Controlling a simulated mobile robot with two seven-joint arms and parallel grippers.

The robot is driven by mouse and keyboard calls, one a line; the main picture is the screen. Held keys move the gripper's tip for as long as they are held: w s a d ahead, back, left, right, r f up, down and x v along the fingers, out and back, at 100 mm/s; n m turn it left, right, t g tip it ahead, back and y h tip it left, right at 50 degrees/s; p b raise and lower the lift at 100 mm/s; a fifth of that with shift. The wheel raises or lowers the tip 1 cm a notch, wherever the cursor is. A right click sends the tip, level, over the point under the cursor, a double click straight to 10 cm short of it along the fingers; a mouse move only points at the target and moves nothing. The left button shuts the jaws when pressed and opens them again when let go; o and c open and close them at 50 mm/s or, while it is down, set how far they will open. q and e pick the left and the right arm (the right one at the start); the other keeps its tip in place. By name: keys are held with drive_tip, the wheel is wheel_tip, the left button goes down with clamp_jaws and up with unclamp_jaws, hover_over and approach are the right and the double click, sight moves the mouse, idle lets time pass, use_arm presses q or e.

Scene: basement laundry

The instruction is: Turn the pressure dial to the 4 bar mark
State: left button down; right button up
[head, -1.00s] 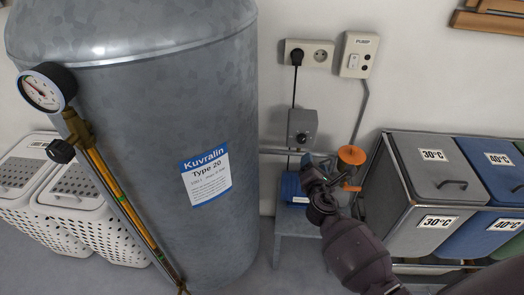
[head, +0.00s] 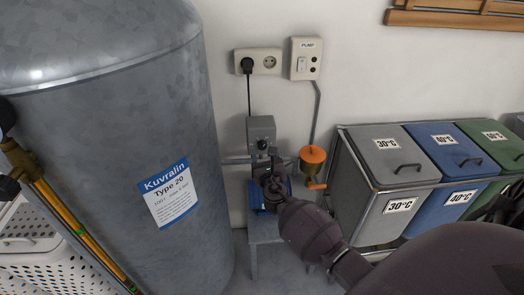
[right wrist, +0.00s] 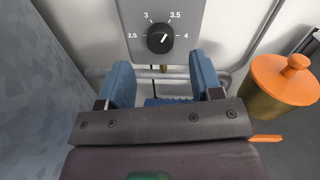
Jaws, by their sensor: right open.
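The pressure dial (right wrist: 160,38) is a round black knob on a grey box (right wrist: 126,14). In the right wrist view its marks read 2.5, 3, 3.5 and 4. Its white line points up and right, towards 3.5. In the head view the grey box (head: 261,124) is on the wall below the socket, and the dial area is partly hidden by my gripper. My right gripper (right wrist: 163,78) is open, its blue fingers apart and empty. They sit just below the dial, one to each side, not touching it. My left gripper is not in view.
A grey tank (head: 110,120) stands close on the left. An orange-topped container (head: 312,155) with an orange handle is right of my gripper. Pipes (right wrist: 150,72) run below the box. Laundry bins (head: 385,160) fill the right side. A blue device lies under the gripper.

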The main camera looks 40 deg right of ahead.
sight(263, 147)
drive_tip(key=x, duration=0.3)
drive_tip(key=shift+w+d+f+b, duration=0.1)
drive_tip(key=shift+w+f+b, duration=0.1)
drive_tip(key=shift+b, duration=0.1)
drive_tip(key=shift+w+d+r, duration=0.15)
drive_tip(key=shift+w+d, duration=0.1)
drive_tip(key=shift+w, duration=0.15)
drive_tip(key=c, duration=0.9)
